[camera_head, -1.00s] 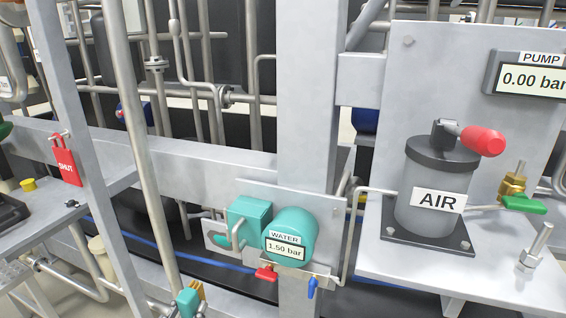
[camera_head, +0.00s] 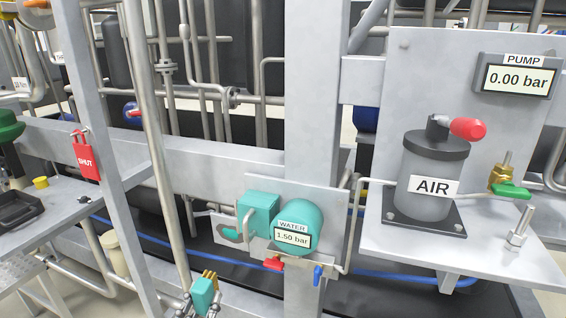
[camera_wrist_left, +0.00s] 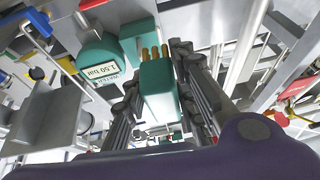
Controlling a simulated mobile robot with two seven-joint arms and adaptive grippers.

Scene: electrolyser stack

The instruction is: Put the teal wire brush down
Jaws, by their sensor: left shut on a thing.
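The teal wire brush (camera_head: 203,296) is at the bottom edge of the head view, left of the centre post, with its brass bristles pointing up. My left gripper (camera_head: 200,305) is shut on it and only its fingertips show there. In the left wrist view the brush's teal block (camera_wrist_left: 158,92) sits between the two dark fingers of the gripper (camera_wrist_left: 160,105). Its bristles point away from the wrist. The brush is held in the air, and no surface is seen touching it. My right gripper is in neither view.
A grey side shelf (camera_head: 60,222) with a black tray (camera_head: 18,208) lies at the left. A teal water unit (camera_head: 297,225) with red and blue handles is on the centre post. The AIR pump plate (camera_head: 400,250) stands at the right. A slanted pipe (camera_head: 150,130) rises near the brush.

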